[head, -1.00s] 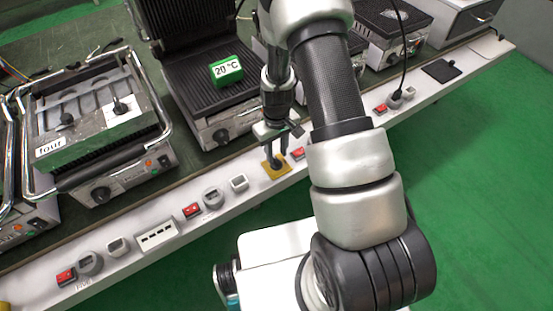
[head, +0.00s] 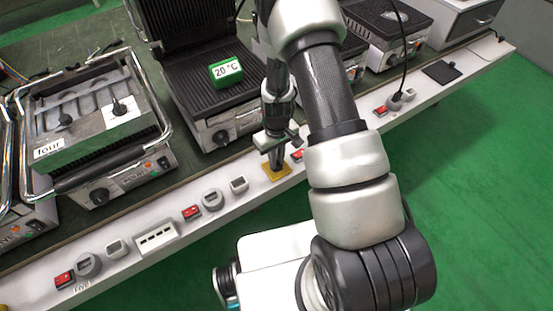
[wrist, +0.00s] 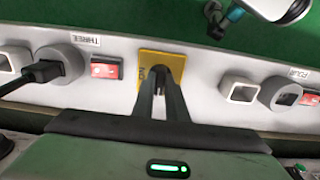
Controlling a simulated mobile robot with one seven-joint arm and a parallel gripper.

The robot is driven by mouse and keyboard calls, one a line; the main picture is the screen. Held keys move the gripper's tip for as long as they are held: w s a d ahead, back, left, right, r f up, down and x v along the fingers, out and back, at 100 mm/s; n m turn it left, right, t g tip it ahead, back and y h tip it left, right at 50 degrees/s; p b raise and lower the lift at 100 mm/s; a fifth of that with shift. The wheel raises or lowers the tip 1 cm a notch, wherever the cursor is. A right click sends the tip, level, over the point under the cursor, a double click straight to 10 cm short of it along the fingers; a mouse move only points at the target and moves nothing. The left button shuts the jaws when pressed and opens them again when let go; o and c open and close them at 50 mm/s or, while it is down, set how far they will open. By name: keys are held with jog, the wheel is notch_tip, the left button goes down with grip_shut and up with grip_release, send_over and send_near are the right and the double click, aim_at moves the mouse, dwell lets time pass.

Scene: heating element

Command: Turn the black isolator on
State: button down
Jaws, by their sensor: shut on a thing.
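The black isolator's yellow plate (head: 266,172) is on the white front rail of the bench, and it shows in the wrist view (wrist: 146,60). Its black knob is mostly hidden between my fingertips. My gripper (head: 276,165) points down at the plate and is shut on the knob; in the wrist view my gripper (wrist: 164,80) has its two fingers reaching onto the middle of the plate. Small lettering is on the plate beside the knob. The knob's exact angle cannot be told.
In the wrist view a red switch (wrist: 105,68) and a socket with a black plug (wrist: 45,72) are left of the plate, and a white square socket (wrist: 240,90) is right. Contact grills (head: 215,85) stand behind the rail. Green floor (head: 470,190) in front is clear.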

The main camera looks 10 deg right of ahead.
jog(key=m, duration=0.4)
jog(key=shift+m+b, duration=0.4)
jog(key=m, duration=0.4)
jog(key=shift+m, duration=0.3)
jog(key=m, duration=0.4)
jog(key=shift+m+p, duration=0.5)
jog(key=shift+m, duration=1.8)
jog(key=c, duration=1.8)
grip_release()
jog(key=shift+o, duration=0.2)
